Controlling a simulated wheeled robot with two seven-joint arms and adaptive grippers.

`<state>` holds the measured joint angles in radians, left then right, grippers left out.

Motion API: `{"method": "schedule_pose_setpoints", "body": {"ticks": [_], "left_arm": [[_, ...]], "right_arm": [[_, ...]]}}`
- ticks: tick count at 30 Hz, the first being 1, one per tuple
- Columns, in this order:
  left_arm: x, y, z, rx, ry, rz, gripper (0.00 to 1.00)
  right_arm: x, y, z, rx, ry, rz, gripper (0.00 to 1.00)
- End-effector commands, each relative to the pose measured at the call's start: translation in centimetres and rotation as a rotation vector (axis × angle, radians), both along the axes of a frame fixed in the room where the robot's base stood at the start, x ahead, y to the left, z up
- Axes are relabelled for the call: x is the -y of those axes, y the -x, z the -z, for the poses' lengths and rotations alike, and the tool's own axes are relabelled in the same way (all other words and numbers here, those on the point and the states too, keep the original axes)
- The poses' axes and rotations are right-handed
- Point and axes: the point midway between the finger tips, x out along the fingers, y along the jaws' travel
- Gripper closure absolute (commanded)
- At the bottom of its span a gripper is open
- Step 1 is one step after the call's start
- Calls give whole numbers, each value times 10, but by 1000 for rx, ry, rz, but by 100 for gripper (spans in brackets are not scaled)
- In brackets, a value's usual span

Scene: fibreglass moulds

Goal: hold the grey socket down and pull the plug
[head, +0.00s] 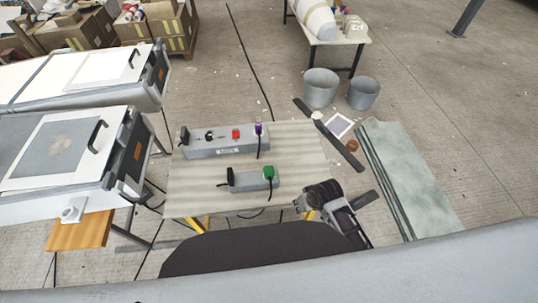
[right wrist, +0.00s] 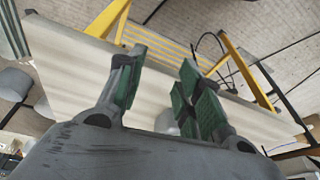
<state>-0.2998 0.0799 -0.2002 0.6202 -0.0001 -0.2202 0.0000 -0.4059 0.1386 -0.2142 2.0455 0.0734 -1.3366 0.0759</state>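The grey socket (head: 250,181) in front is a low box lying on the table, with a green plug (head: 268,172) upright in its right end. A dark cable runs from the plug down toward the table's front edge. My right gripper (head: 325,195) is at the table's front right corner, to the right of the socket and apart from it. In the right wrist view its green-padded fingers (right wrist: 160,88) stand apart with a clear gap. A grey shape shows behind them that I cannot identify. My left gripper is not in view.
A longer grey box (head: 225,148) with a red switch and a purple plug (head: 258,130) sits behind on the table (head: 300,150). White mould benches (head: 60,180) stand left. Two grey buckets (head: 320,88) and greenish sheets (head: 405,180) lie beyond the table's right side.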

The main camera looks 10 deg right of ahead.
Motion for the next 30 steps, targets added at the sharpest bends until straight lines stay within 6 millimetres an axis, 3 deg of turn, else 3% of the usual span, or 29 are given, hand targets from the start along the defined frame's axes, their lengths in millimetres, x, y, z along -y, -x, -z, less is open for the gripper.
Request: {"method": "schedule_pose_setpoints", "body": {"ticks": [21, 30], "left_arm": [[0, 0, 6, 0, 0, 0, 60], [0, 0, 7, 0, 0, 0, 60]], "right_arm": [[-91, -59, -56, -42, -130, -58, 64], [-116, -75, -72, -84, -140, -77, 64]]}}
